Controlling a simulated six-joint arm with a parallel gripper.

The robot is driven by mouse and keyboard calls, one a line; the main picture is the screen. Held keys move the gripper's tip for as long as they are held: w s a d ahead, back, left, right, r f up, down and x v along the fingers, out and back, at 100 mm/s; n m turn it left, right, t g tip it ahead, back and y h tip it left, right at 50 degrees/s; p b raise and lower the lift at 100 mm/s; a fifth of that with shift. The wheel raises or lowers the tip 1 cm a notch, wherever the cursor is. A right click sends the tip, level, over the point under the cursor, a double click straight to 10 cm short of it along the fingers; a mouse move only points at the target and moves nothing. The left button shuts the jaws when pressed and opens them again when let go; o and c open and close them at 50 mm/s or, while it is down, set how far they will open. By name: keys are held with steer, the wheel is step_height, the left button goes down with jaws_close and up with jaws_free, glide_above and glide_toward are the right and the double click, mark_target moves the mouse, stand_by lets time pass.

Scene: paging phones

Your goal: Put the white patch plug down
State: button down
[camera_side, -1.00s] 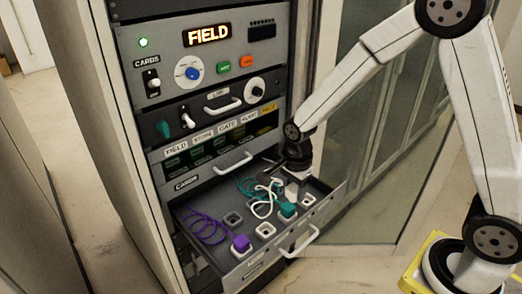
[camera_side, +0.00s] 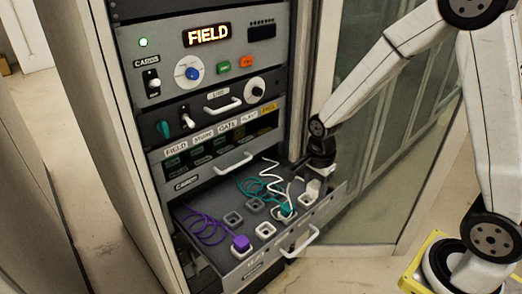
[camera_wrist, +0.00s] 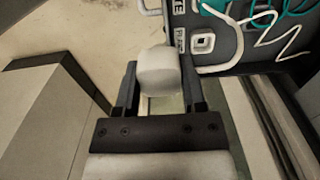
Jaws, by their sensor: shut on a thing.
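My gripper (camera_wrist: 157,90) is shut on the white patch plug (camera_wrist: 158,72), which sits between the two fingers in the wrist view. In the side view my gripper (camera_side: 318,170) is at the right end of the open drawer (camera_side: 328,204), with the white plug (camera_side: 313,188) just below it. The white cord (camera_side: 270,172) zigzags across the drawer's back. In the wrist view an empty square socket (camera_wrist: 203,43) shows right of the plug, apart from it. Whether the plug touches the drawer is unclear.
A teal plug (camera_side: 286,209) with a coiled cord and a purple plug (camera_side: 241,243) with its cord stand in the drawer. Empty sockets (camera_side: 265,230) lie between them. The rack panel above reads FIELD (camera_side: 207,35). A glass door stands at right.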

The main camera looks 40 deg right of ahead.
steer(key=s+d, duration=0.5)
steer(key=s, duration=0.1)
steer(key=shift+d+r, duration=0.15)
steer(key=shift+d, duration=0.05)
steer(key=shift+w+d+f, duration=0.4)
steer(key=shift+w+f, duration=1.15)
steer(key=shift+w, duration=0.65)
steer(key=shift+w+d+f, duration=0.45)
steer(key=shift+w+f, duration=1.15)
steer(key=shift+w, duration=0.55)
steer(key=shift+w+d+f, duration=0.4)
steer(key=shift+w+f, duration=1.15)
steer(key=shift+w, duration=0.65)
steer(key=shift+w+f, duration=0.15)
steer(key=shift+f, duration=0.05)
steer(key=shift+w+f, duration=0.1)
steer(key=shift+f, duration=1.5)
steer(key=shift+d+f, duration=0.1)
steer(key=shift+f, duration=0.15)
